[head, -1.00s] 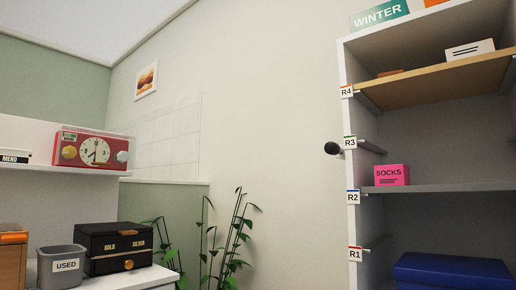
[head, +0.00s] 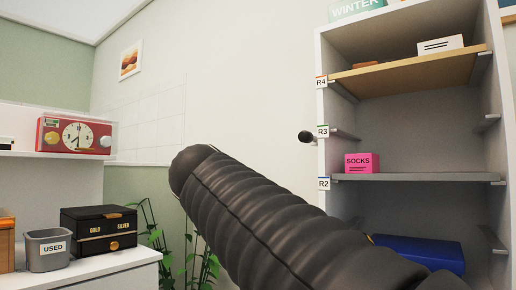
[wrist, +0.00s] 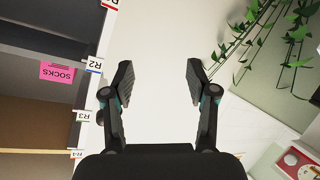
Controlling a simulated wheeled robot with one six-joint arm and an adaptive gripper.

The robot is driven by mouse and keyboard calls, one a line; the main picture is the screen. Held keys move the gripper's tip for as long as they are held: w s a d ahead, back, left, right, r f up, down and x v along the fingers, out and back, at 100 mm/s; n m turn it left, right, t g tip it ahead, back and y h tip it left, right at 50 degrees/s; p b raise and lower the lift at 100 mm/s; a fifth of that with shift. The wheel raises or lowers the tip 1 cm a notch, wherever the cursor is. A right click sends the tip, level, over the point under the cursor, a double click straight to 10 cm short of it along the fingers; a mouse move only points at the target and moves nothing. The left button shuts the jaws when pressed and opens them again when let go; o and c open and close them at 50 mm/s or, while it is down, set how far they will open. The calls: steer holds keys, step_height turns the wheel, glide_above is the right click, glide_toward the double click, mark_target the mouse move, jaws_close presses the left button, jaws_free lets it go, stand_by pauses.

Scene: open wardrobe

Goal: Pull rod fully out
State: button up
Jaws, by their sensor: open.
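The rod's dark rounded end (head: 306,137) shows in the head view at the wardrobe's left upright, beside the R3 label (head: 322,131). The rest of the rod is hard to make out. In the wrist view my gripper (wrist: 158,85) is open, with nothing between its fingers and a pale wall behind the gap. The wardrobe edge with its labels runs along the left there, R3 (wrist: 83,116) being left of the left finger. I cannot make out the rod clearly in that view. The gripper itself is not visible in the head view.
My dark arm crosses the lower middle of the head view. The open wardrobe (head: 328,215) holds a pink SOCKS box (head: 361,163) and a blue box (head: 420,252). Plants (head: 203,264) stand left of it. A black box (head: 98,230) and a grey USED bin (head: 48,250) sit on a white counter.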

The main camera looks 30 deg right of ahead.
mark_target(303, 137)
steer(key=d+r+m+g+h, duration=0.1)
steer(key=d+r+m+h, duration=0.15)
steer(key=r, duration=0.65)
steer(key=d+r+m+h, duration=0.1)
steer(key=r+m+h, duration=0.2)
steer(key=r, duration=0.5)
steer(key=p+x, duration=0.3)
steer(key=x, duration=1)
steer(key=shift+d+r, duration=0.15)
steer(key=shift+d, duration=0.15)
jaws_close()
